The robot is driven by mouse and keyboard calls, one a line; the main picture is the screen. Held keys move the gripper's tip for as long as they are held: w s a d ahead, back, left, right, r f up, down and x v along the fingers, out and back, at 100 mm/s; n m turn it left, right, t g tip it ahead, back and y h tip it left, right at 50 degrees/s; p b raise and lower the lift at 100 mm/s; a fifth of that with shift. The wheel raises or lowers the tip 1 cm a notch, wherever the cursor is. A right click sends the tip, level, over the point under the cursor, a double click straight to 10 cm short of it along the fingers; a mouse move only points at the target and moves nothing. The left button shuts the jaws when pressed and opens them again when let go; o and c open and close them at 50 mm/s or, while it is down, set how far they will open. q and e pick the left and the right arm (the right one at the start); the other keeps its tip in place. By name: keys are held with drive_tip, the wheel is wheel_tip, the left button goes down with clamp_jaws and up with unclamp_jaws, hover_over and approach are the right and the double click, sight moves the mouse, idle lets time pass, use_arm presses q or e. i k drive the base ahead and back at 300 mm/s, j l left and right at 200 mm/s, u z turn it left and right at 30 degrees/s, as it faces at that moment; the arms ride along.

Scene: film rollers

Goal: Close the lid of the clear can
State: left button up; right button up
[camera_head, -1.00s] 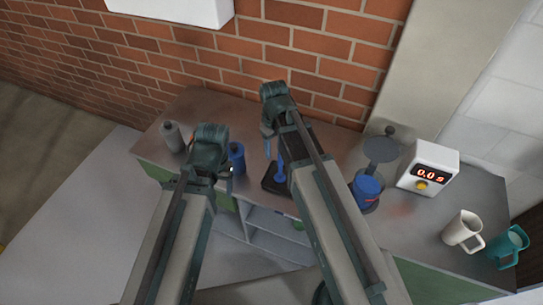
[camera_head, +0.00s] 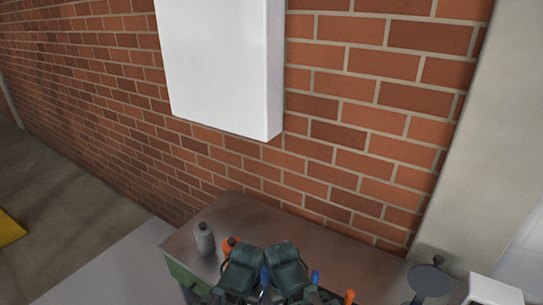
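A dark round lid (camera_head: 428,280) with a small knob stands raised at the bottom right of the head view, on the right part of the counter. The can body below it is cut off by the picture's lower edge, so its contents do not show. My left gripper (camera_head: 240,268) and my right gripper (camera_head: 286,266) are close together at the bottom centre, over the counter and well left of the lid. Their fingers are hidden or cut off, so I cannot tell whether they are open.
The counter (camera_head: 330,250) stands against a brick wall. A grey bottle (camera_head: 205,239) is at its left end, near an orange object (camera_head: 228,245). Small blue (camera_head: 316,277) and orange (camera_head: 350,297) parts show right of my grippers. A white box (camera_head: 492,290) is right of the lid.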

sight(429, 281)
drive_tip(key=z, duration=1.5)
